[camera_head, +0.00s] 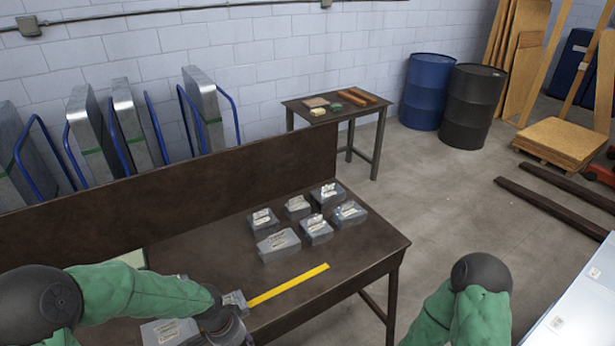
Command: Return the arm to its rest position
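My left arm comes in from the left with a green sleeve and reaches over the near part of the dark brown workbench (365,245). Its wrist and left gripper (232,322) are low in the picture, partly cut off by the bottom edge; the fingers cannot be made out clearly. My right arm shows at the bottom right as a dark joint and green sleeve. Its gripper is out of view. Several grey metal duct boxes (279,244) with labels stand grouped on the bench. Another labelled grey box (168,333) lies beside my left wrist, partly hidden.
A yellow strip (290,284) lies on the bench beside my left wrist. The bench's raised back panel (220,190) stands behind. A small table (337,108), blue barrel (427,92) and black barrel (471,106) stand farther back. A white surface (580,305) is at bottom right.

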